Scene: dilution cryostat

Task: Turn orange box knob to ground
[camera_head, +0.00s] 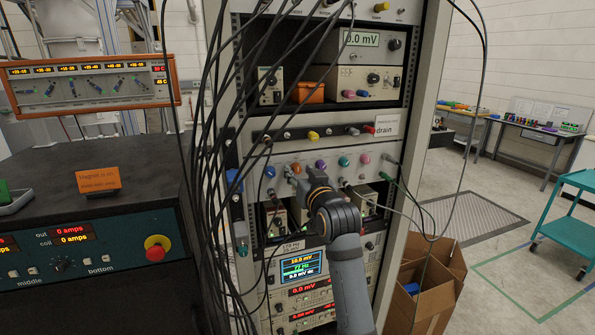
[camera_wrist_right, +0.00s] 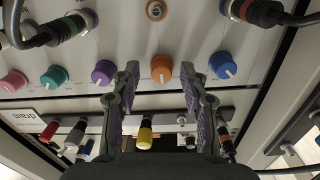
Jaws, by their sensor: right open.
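A grey rack panel (camera_head: 385,150) carries a row of coloured knobs. My right gripper (camera_head: 303,181) is in front of the panel at the orange knob. In the wrist view its two fingers (camera_wrist_right: 158,75) are apart, one on each side of the knob, with gaps between. Whether the fingertips reach the knob's depth is unclear. My left gripper is not in view.
A teal knob (camera_wrist_right: 54,77) is farther along. Black cables (camera_head: 215,140) hang down the rack's left side. A small orange box (camera_head: 308,92) sits on a shelf above. An open cardboard box (camera_head: 428,285) stands at right.

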